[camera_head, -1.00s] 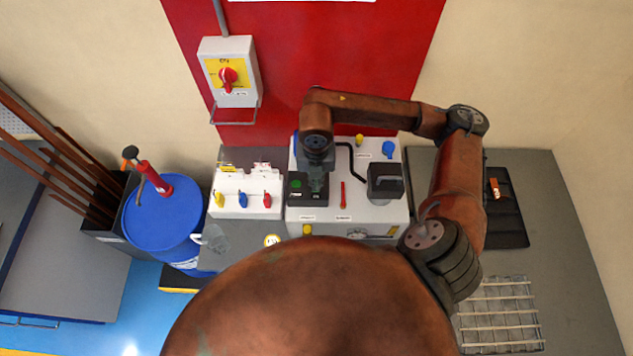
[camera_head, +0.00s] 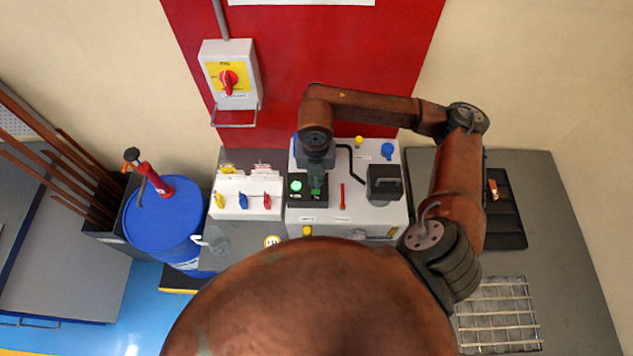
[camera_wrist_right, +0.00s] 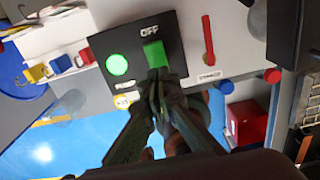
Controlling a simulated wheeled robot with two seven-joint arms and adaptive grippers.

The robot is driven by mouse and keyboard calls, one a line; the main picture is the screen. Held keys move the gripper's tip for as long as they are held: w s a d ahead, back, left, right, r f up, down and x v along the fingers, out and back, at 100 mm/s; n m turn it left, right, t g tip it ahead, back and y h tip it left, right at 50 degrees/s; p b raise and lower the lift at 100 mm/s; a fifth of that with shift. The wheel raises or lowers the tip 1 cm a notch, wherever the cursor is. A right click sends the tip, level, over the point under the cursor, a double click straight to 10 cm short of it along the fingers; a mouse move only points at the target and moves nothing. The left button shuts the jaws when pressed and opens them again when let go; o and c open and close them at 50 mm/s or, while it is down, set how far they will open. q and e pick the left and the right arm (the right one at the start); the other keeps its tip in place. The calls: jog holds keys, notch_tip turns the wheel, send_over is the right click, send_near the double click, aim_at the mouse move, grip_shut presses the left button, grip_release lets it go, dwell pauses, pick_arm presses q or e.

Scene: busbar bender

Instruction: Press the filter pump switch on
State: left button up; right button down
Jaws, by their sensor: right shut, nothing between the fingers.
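The black switch panel (camera_head: 307,203) sits on the left of the white-grey pump unit (camera_head: 375,214). In the right wrist view it carries a green rocker switch (camera_wrist_right: 154,53) under an "OFF" label and a round green lamp (camera_wrist_right: 117,65), which is brightly lit. The lit lamp also shows in the head view (camera_head: 296,185). My right gripper (camera_wrist_right: 158,78) is shut and empty. Its fingertips are at the lower edge of the rocker and hide part of it; I cannot tell whether they touch. My left gripper is not in view.
A white box with yellow, blue and red levers (camera_head: 245,202) stands left of the pump unit. A blue drum (camera_head: 165,220) with a red hand pump is farther left. A red rotary switch box (camera_head: 230,76) hangs on the wall. A wire rack (camera_head: 497,315) lies at lower right.

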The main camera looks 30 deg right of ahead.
jog(key=shift+r+p, duration=0.95)
jog(key=shift+r, duration=1.2)
